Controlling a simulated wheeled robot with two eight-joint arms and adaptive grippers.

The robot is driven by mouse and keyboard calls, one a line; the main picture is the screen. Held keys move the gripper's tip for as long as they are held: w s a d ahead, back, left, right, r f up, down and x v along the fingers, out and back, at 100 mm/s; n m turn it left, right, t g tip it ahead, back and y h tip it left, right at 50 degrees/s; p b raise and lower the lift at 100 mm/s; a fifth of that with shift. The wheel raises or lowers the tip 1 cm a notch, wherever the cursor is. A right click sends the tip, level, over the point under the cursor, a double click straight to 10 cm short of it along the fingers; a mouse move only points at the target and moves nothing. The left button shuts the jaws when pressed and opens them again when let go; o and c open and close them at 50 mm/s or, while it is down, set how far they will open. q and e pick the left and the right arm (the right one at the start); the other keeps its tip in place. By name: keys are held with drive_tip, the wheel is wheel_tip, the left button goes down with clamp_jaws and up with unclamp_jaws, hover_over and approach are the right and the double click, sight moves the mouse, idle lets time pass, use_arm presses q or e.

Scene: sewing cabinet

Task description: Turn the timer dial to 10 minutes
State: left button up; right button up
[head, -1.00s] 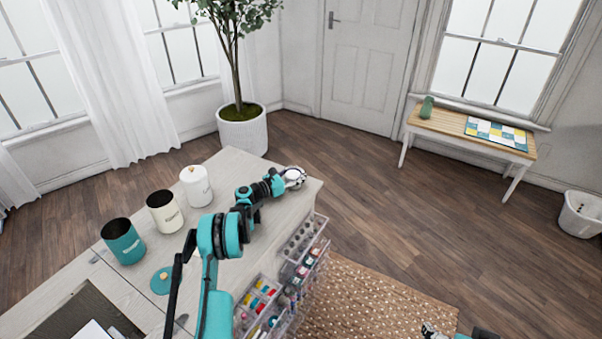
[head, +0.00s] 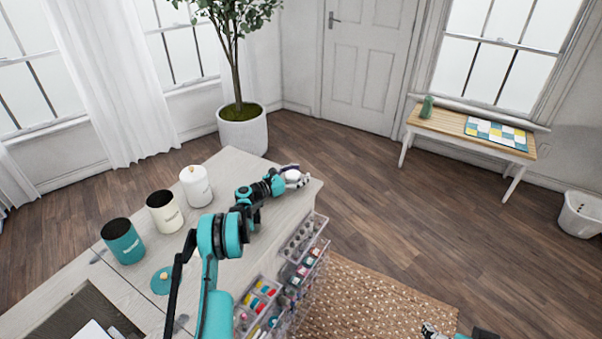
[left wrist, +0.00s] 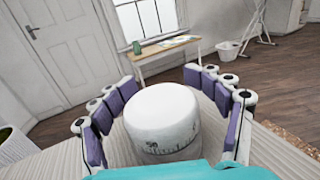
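The timer (left wrist: 162,112) is a white, round, drum-shaped thing with small dark marks along its lower side, in the left wrist view. I cannot read its setting. My left gripper (left wrist: 160,82) is around it, one purple-padded finger on each side. Gaps show beside the timer, and the fingers look open; contact at the far tips is unclear. In the head view the left gripper (head: 296,177) is at the cabinet top's far right corner, mostly hiding the timer. My right gripper (head: 430,330) shows only partly at the bottom edge; its finger state is unclear.
The cabinet top (head: 235,165) carries a teal canister (head: 123,243), a cream canister (head: 164,213), a lidded white canister (head: 195,187) and a teal lid (head: 163,280). Clear organizer drawers (head: 301,262) stand at its right side. A side table (head: 455,128) is by the window.

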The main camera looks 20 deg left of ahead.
use_arm(q)
drive_tip(key=v, duration=0.7)
drive_tip(key=shift+s+a, duration=0.1)
drive_tip(key=shift+s, duration=0.2)
